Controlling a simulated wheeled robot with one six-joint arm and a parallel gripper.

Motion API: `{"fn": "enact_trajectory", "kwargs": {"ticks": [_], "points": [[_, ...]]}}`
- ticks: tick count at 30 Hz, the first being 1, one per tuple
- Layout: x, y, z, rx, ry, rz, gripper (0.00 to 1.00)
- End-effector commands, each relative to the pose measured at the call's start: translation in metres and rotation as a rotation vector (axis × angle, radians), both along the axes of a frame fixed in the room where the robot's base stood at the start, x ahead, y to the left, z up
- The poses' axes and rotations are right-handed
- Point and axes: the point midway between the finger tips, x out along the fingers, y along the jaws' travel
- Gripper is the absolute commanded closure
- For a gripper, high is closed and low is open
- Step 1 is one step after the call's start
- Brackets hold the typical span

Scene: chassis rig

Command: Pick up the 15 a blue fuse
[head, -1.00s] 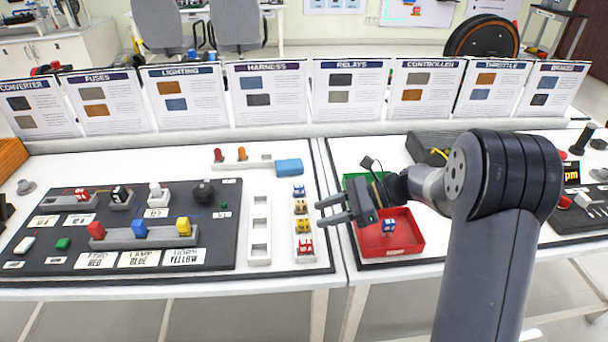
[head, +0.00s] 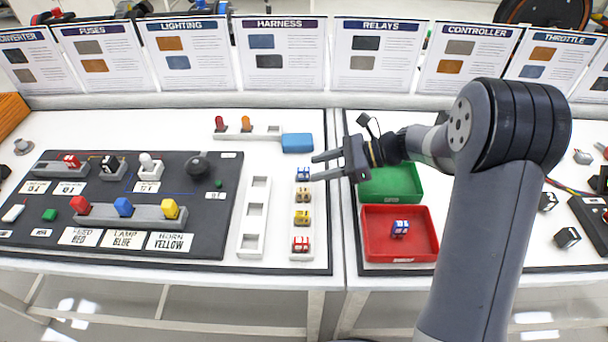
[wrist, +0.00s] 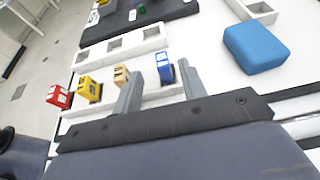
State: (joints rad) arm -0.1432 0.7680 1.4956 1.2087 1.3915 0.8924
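A blue fuse (head: 302,173) with white markings stands at the far end of a white fuse strip (head: 302,258). Below it in the head view are a tan fuse (head: 303,194), a yellow fuse (head: 302,217) and a red fuse (head: 301,244). My gripper (head: 314,167) is open and empty, with its fingertips just right of the blue fuse. In the wrist view, the blue fuse (wrist: 165,69) shows just beyond the gap between the fingers (wrist: 160,84), apart from them. The tan fuse (wrist: 121,75) is beside the left finger. The fuse's rating is unreadable.
Another blue fuse (head: 400,228) lies in the red tray (head: 376,250), with a green tray (head: 391,184) behind it. A blue box (head: 297,143) sits behind the strip. An empty slotted white strip (head: 253,215) and the dark switch board (head: 40,215) are to the left.

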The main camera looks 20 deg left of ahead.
Motion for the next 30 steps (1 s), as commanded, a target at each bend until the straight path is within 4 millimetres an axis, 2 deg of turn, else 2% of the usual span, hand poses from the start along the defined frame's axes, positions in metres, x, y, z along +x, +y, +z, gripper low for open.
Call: {"fn": "enact_trajectory", "kwargs": {"ticks": [9,18,30], "points": [[-0.006,0.04,-0.018,-0.001,0.001,0.003,0.6],[-0.007,0.045,-0.019,-0.001,0.0,0.0,0.6],[-0.007,0.044,-0.019,-0.001,0.0,0.0,0.92]]}}
